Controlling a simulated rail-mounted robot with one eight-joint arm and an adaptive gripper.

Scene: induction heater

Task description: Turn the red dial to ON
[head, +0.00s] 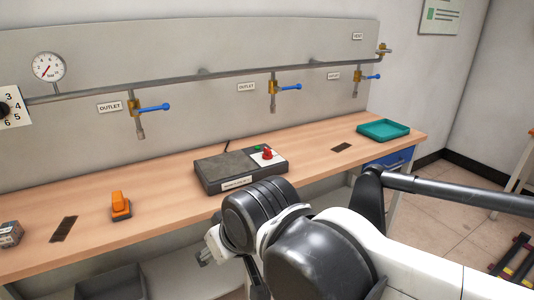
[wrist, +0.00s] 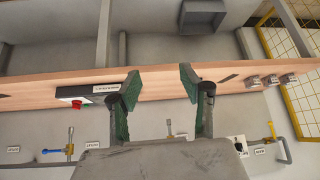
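The induction heater (head: 225,172) is a dark grey box on the wooden bench, with a white panel at its right end. The red dial (head: 267,154) stands up on that panel, near a small green part (head: 257,147). Its pointing direction is too small to read. In the wrist view, which looks upside down, the heater (wrist: 105,88) and the red dial (wrist: 77,104) lie left of my gripper (wrist: 159,78). My gripper's green-lined fingers are spread wide with nothing between them. In the head view my arm is in front of the bench and mostly hides the gripper.
An orange device (head: 120,204) stands left on the bench (head: 165,190); a teal tray (head: 383,131) is at the right end. A wall pipe with blue-handled valves (head: 153,107) runs behind. The bench between the orange device and heater is clear.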

